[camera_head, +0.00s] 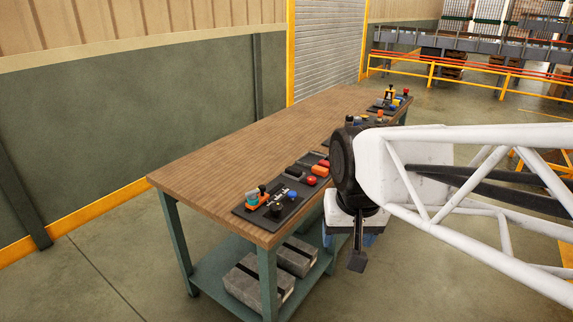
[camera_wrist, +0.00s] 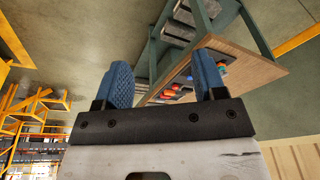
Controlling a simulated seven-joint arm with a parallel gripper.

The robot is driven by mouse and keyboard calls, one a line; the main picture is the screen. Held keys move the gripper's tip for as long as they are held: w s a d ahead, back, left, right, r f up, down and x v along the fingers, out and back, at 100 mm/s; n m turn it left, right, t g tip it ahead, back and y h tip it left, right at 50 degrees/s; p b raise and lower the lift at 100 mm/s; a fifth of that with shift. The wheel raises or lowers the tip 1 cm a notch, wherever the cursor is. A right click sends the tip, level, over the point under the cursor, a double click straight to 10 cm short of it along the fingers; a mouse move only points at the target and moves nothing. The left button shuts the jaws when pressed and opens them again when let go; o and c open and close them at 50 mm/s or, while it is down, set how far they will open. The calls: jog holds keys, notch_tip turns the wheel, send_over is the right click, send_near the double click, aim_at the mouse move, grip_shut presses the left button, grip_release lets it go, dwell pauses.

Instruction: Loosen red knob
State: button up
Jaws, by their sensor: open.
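A red knob (camera_head: 311,181) with a round top sits on a dark panel near the right edge of the wooden table. My gripper (camera_head: 346,240) hangs beside the table's right edge, to the right of and lower than the knob in the head view, apart from it. In the wrist view my gripper (camera_wrist: 162,62) is open, its two blue fingers wide apart with nothing held. Small red parts (camera_wrist: 170,93) show between the fingers, at a distance beyond them; I cannot tell which of them is the knob.
The wooden table (camera_head: 220,150) is bare on its left side. Near the knob are an orange-red handle (camera_head: 319,171), a blue knob (camera_head: 292,195) and a teal-and-orange device (camera_head: 256,198). More panels with parts (camera_head: 392,101) lie at the far end. Grey boxes (camera_head: 258,285) rest on the lower shelf.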

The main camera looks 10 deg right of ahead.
jog(key=w+d+r+m, duration=0.2)
jog(key=w+m, duration=0.3)
jog(key=w, duration=1.1)
jog(key=m+g, duration=0.2)
jog(key=m, duration=1.1)
send_over(312, 178)
notch_tip(312, 178, down, 19)
jog(key=shift+s+f, duration=0.1)
jog(key=shift+f, duration=0.05)
jog(key=shift+f, duration=3.9)
